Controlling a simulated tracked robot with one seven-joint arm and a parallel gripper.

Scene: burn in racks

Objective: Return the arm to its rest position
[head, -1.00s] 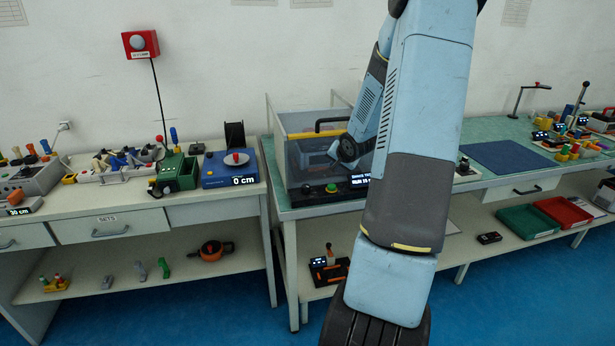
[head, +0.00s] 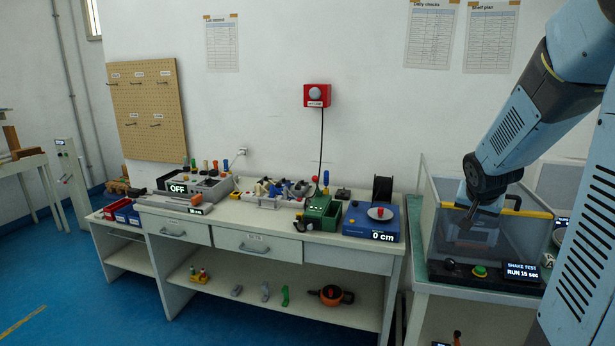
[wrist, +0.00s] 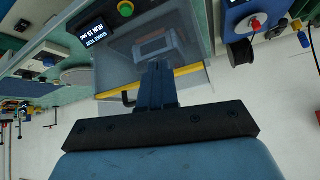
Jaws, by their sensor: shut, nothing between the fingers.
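My blue and dark grey arm fills the right side of the head view. My gripper (head: 474,212) hangs at its end, in front of the clear shake test box (head: 440,250) or over it; I cannot tell the depth. In the wrist view my gripper (wrist: 157,72) shows its dark fingers together and empty. Behind them the same box (wrist: 190,55) shows upside down, with its yellow edge and a grey item inside.
A bench (head: 330,239) with a blue spool device (head: 372,222), a green box (head: 322,212) and a grey unit reading OFF (head: 205,186) stands left of the shake test box. Blue floor (head: 60,290) is open at left.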

